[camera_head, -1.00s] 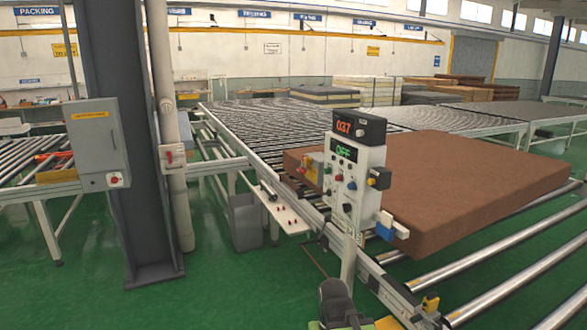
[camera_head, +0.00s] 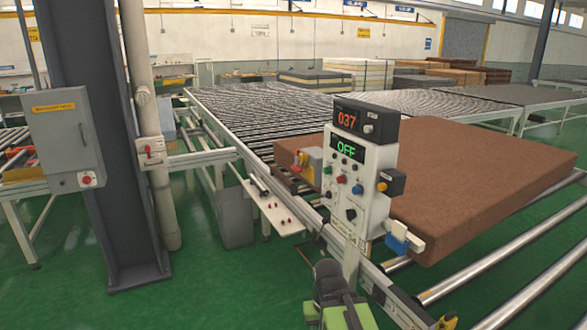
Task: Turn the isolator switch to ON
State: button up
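A white control panel (camera_head: 357,195) stands on a post at the conveyor's near edge. Its green display (camera_head: 347,149) reads OFF, and a red display (camera_head: 347,119) above reads 037. A black rotary knob (camera_head: 351,214) sits low on its face, below several coloured buttons. A yellow block with a red part (camera_head: 303,163) is at the panel's left. I cannot tell for certain which control is the isolator switch. My gripper (camera_head: 328,270) is low in the picture, below the panel and apart from it. Its fingers are not clear, so I cannot tell whether it is open.
A brown mattress (camera_head: 480,180) lies on the rollers behind the panel. A dark column (camera_head: 100,150) bears a grey box (camera_head: 62,130) with a red knob (camera_head: 87,180). A pipe beside it carries a red-handled switch (camera_head: 151,151). Green floor (camera_head: 225,290) is clear at front left.

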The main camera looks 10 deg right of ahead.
aim_at(298, 169)
jog(key=u, duration=0.5)
jog(key=i, duration=1.5)
jog(key=u, duration=1.2)
jog(key=i, duration=0.25)
jog(key=z, duration=0.05)
jog(key=k, duration=0.8)
jog(key=u, duration=0.15)
jog(key=i, duration=0.95)
jog(key=z, duration=0.1)
